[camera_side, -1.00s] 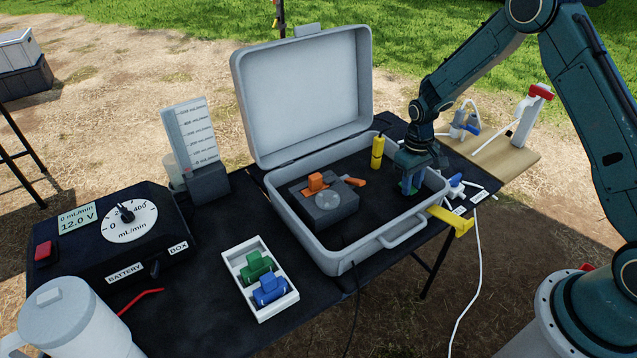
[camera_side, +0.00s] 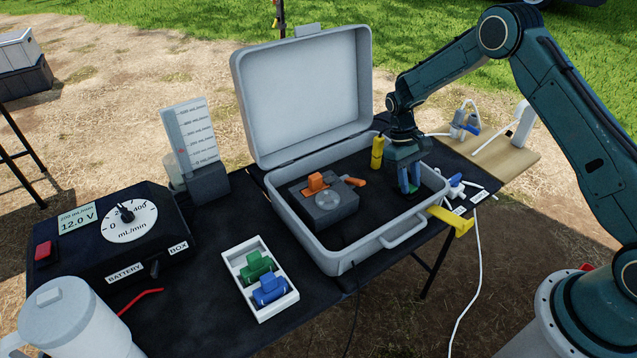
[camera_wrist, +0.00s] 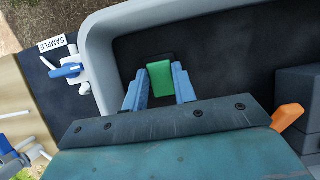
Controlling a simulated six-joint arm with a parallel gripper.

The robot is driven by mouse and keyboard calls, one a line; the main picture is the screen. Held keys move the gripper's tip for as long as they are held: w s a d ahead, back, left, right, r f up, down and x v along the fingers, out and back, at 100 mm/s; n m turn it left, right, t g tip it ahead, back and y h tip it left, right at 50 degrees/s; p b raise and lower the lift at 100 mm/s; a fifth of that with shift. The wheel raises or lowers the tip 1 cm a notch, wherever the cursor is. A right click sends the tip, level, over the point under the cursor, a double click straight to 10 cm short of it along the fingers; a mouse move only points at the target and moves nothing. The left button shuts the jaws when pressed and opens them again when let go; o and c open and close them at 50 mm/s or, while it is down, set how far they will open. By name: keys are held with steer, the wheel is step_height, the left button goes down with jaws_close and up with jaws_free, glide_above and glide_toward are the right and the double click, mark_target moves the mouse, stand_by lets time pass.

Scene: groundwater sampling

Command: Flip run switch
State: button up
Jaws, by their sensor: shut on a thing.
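My gripper (camera_side: 409,184) is inside the right part of the open grey case (camera_side: 401,231), pointing down. In the wrist view its two blue fingers (camera_wrist: 159,80) are shut on a green block (camera_wrist: 160,77), one on each side. Which part this block belongs to is hidden. The battery box (camera_side: 98,243) stands at the left of the table. It has a red button (camera_side: 43,250), a dial (camera_side: 129,220), a small dark toggle (camera_side: 155,268) and a lit display (camera_side: 77,219). No part is clearly labelled as the run switch.
A dark pump with orange parts (camera_side: 327,205) sits in the case left of my gripper. A yellow cylinder (camera_side: 377,153) is close behind it. White fittings (camera_side: 455,186) lie outside the case's right wall. A white tray (camera_side: 260,278) stands in front.

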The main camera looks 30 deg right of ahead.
steer(key=o, duration=1)
steer(key=v, duration=1.3)
steer(key=shift+w+r, duration=0.15)
steer(key=shift+r, duration=0.2)
